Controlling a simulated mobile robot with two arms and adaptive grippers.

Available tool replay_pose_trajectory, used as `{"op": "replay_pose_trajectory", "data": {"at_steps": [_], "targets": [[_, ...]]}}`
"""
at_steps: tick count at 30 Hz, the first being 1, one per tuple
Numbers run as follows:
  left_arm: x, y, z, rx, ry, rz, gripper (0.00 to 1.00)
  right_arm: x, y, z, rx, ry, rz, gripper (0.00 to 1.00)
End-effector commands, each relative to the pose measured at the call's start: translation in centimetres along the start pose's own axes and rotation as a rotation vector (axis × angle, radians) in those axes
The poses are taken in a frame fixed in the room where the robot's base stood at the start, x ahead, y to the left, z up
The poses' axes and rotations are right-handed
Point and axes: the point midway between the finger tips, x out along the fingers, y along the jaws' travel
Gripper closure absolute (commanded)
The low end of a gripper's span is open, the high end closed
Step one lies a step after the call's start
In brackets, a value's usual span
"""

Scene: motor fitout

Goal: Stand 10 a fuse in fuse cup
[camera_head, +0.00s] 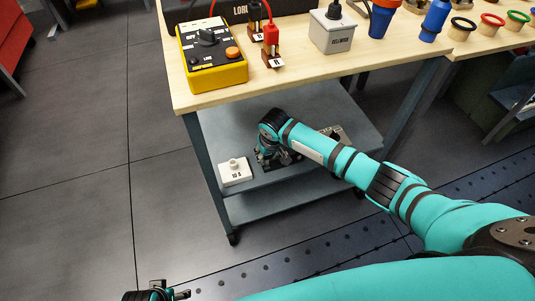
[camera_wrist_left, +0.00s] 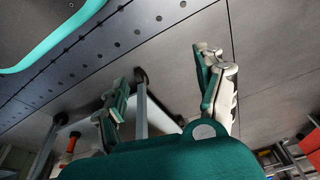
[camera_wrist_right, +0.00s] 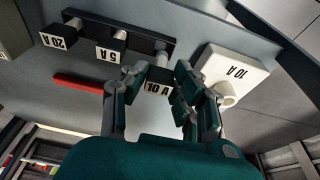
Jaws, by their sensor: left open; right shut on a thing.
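The white fuse cup block marked 10 A (camera_head: 236,172) sits on the lower shelf; the right wrist view shows its label and round raised cup (camera_wrist_right: 228,95). My right gripper (camera_head: 272,156) is low over that shelf, right of the block. In the right wrist view my right gripper (camera_wrist_right: 160,86) is shut on the fuse tagged 10 A (camera_wrist_right: 158,87), at the end of a dark rack (camera_wrist_right: 120,30). I cannot tell whether this fuse is clear of the rack. My left gripper (camera_wrist_left: 165,95) is open and empty, away from the shelf.
Fuses tagged 5 A (camera_wrist_right: 110,48) and 20 A (camera_wrist_right: 60,36) stand in the rack. A red bar (camera_wrist_right: 90,83) lies beside it. The wooden tabletop (camera_head: 290,75) overhangs the shelf and carries a yellow meter (camera_head: 212,55) and a grey box (camera_head: 333,32).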

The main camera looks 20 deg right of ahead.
Motion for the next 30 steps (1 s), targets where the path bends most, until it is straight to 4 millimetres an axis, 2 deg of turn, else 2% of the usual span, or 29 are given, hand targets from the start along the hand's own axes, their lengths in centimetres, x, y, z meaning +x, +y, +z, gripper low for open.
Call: {"op": "replay_pose_trajectory", "data": {"at_steps": [6, 24, 30], "targets": [[0.50, 0.08, 0.44, 0.000, -0.007, 0.001, 0.28, 0.00, -0.01, 0.00, 0.000, 0.000, 0.000, 0.95], [0.31, 0.13, 0.38, 0.000, -0.004, 0.002, 0.28, -0.04, 0.00, -0.01, 0.000, 0.000, 0.000, 0.95], [1.06, 0.15, 1.08, 0.000, -0.016, 0.003, 0.28, -0.05, 0.00, -0.02, 0.000, 0.000, 0.000, 0.95]]}}
